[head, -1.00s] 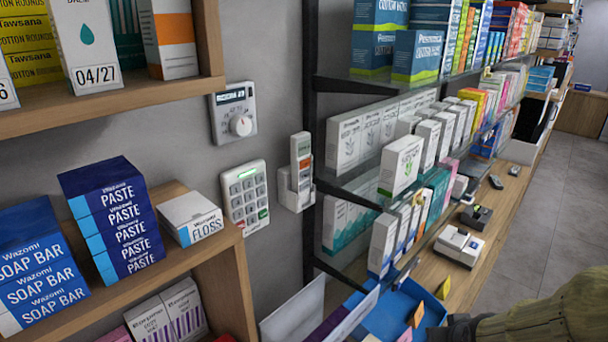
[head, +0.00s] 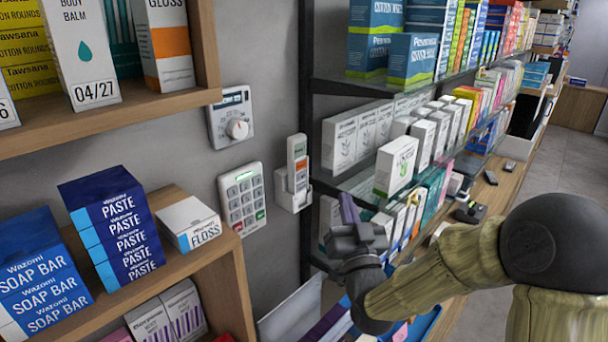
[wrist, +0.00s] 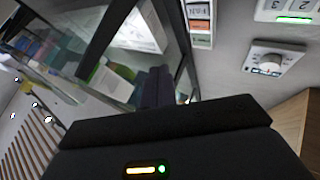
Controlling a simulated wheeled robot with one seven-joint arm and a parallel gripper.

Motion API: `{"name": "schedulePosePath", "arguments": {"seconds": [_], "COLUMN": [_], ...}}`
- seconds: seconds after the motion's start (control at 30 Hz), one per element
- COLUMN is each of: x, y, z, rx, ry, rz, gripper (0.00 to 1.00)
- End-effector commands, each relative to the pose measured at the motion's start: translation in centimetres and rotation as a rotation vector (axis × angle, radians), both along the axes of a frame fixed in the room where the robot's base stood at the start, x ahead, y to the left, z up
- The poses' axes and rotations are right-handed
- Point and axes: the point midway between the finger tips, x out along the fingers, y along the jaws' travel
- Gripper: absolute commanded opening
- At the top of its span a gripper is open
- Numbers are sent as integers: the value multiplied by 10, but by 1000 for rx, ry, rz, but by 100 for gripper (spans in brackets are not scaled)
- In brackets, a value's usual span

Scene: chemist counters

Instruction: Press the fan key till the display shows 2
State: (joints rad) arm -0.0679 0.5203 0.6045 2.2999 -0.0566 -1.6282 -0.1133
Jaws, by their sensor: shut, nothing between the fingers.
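A small white remote (head: 297,160) with an orange key stands in a white wall holder (head: 293,190). It also shows at the top of the wrist view, as a white unit with dark and orange-red keys (wrist: 200,22). Its lettering and any display number are too small to read surely, so I cannot tell which key is the fan key. My gripper (head: 348,208) is shut and empty, to the right of the holder and apart from it, in front of the glass shelves. Its dark fingers (wrist: 158,85) show in the wrist view.
A keypad (head: 243,198) and a dial unit (head: 231,117) are on the grey wall left of the remote. Glass shelves (head: 352,185) with many boxes stand close on the right. A wooden shelf (head: 205,258) with boxes is at lower left.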

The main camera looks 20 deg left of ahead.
Motion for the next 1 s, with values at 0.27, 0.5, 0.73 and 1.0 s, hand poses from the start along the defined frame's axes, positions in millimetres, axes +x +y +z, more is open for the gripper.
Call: {"name": "schedulePosePath", "arguments": {"seconds": [0.27,0.5,0.73,1.0], "x": [-3,-2,5,18], "y": [4,6,23,53], "z": [6,6,8,8], "rx": [64,62,62,61], "ry": [-14,-12,-12,-11], "rz": [18,18,19,18], "gripper": [0,0,0,0]}}
